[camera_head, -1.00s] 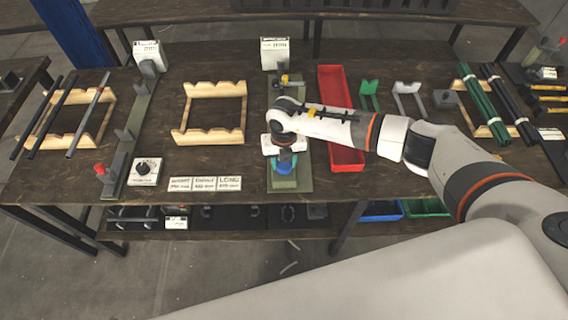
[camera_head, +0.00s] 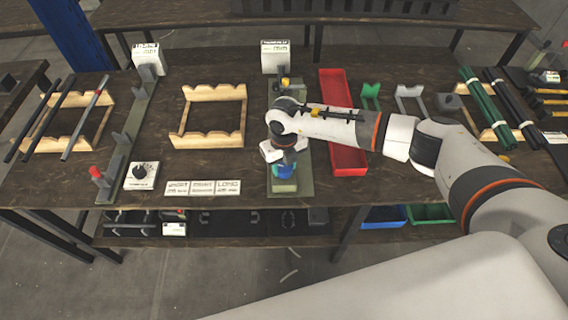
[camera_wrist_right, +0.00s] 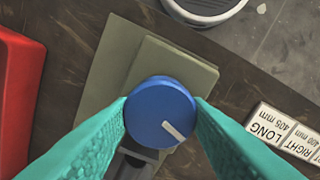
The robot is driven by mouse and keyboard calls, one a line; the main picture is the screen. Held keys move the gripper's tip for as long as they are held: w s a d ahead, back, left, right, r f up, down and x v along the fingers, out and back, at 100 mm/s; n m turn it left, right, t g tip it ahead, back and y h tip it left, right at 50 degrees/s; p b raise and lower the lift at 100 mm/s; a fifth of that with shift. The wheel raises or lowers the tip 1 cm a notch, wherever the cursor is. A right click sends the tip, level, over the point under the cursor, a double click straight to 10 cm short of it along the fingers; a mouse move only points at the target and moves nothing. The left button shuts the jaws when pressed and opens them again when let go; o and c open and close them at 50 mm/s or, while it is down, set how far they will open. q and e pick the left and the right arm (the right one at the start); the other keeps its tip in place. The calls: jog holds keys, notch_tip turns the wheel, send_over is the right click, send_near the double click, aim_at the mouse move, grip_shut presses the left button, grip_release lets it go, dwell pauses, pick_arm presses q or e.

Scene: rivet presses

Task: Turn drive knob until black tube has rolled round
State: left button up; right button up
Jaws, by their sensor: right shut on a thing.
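The blue drive knob (camera_wrist_right: 155,104) has a white index line pointing to the lower right in the wrist view. It sits at the front end of the green press base (camera_wrist_right: 172,66). My right gripper (camera_wrist_right: 162,112) is shut on the knob, with one teal finger on each side. In the head view the knob (camera_head: 286,173) shows below my right gripper (camera_head: 284,160). My right arm covers much of the press, so I cannot make out a black tube in it. My left gripper is not in view.
A red tray (camera_head: 343,150) lies just right of the press. An empty wooden rack (camera_head: 212,118) stands to its left. Label plates (camera_head: 203,187) lie at the front edge.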

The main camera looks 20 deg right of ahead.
aim_at(284, 166)
jog(key=o, duration=0.7)
notch_tip(284, 166, up, 12)
jog(key=b, duration=0.2)
dwell(0.5)
